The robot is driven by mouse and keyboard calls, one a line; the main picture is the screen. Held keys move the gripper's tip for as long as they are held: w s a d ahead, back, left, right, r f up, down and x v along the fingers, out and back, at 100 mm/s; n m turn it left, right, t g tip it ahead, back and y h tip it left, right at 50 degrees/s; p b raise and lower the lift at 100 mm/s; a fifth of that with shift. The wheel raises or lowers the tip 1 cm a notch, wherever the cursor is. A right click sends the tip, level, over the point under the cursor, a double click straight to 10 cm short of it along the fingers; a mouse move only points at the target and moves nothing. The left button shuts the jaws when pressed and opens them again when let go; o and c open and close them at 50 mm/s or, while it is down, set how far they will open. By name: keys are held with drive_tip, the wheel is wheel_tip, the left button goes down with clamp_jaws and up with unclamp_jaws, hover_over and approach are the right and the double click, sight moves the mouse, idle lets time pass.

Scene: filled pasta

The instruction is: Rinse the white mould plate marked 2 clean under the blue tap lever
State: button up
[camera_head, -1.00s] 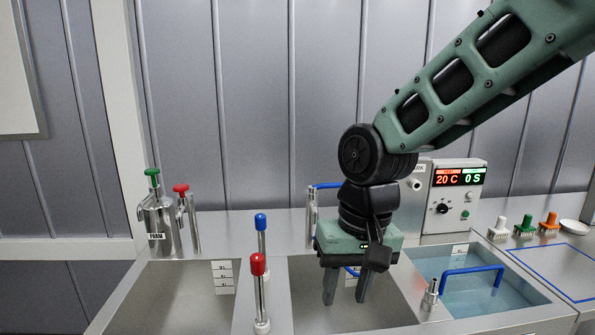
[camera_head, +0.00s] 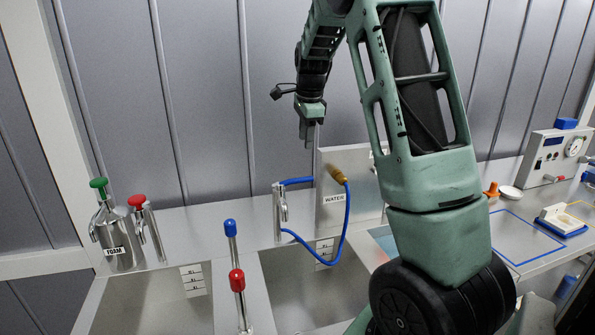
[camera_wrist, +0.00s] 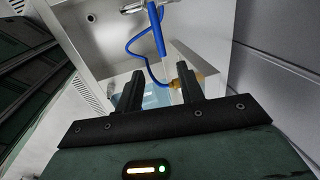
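My gripper (camera_head: 308,138) is raised above the back of the counter, near the blue tap lever (camera_head: 298,181) on a steel post. In the wrist view my gripper's fingers (camera_wrist: 160,92) stand apart with nothing held between them. A blue hose (camera_head: 345,215) loops from the tap to a brown nozzle (camera_head: 337,174) at the WATER panel (camera_head: 333,205). In the wrist view the nozzle (camera_wrist: 190,82) shows beside the right finger. I cannot make out a white plate marked 2 in any view.
Left and middle basins (camera_head: 315,283) sit in the steel counter, with blue-topped (camera_head: 230,228) and red-topped (camera_head: 237,281) posts between them. A foam can (camera_head: 118,240) stands at left. A white item (camera_head: 555,218) sits on a blue tray at right. My arm hides much of the right side.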

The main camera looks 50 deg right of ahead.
sight(303, 178)
drive_tip(key=f+p, duration=0.1)
drive_tip(key=f, duration=0.3)
drive_tip(key=w+d+f+p, duration=0.1)
drive_tip(key=f, duration=0.3)
drive_tip(key=w+f+p, duration=0.1)
drive_tip(key=f, duration=0.4)
drive_tip(key=shift+d, duration=0.2)
clamp_jaws()
